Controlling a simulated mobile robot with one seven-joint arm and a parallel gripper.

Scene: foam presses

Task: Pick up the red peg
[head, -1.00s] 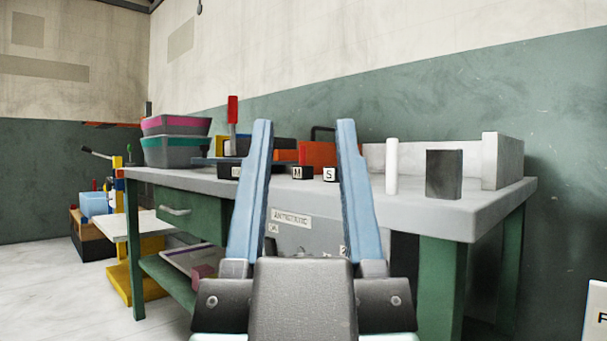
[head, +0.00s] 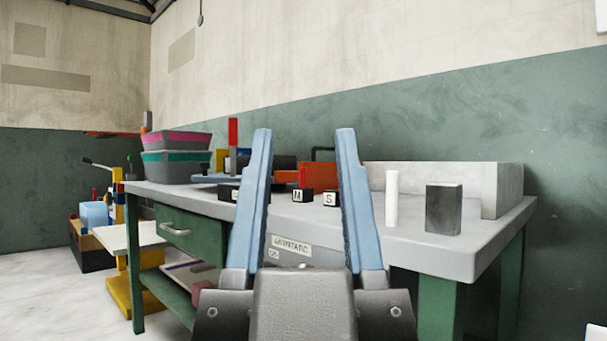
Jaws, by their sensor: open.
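An upright red peg-like piece (head: 233,131) stands toward the back of the green workbench (head: 430,262), left of my gripper's left finger in the picture. The fingers cover part of the bench top.
On the bench are grey bins (head: 176,155), an orange box (head: 322,176), lettered black blocks (head: 302,194), a white cylinder (head: 391,198), a dark grey block (head: 443,209) and a pale long box (head: 502,190). A yellow stand (head: 122,298) is at left. Floor at lower left is clear.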

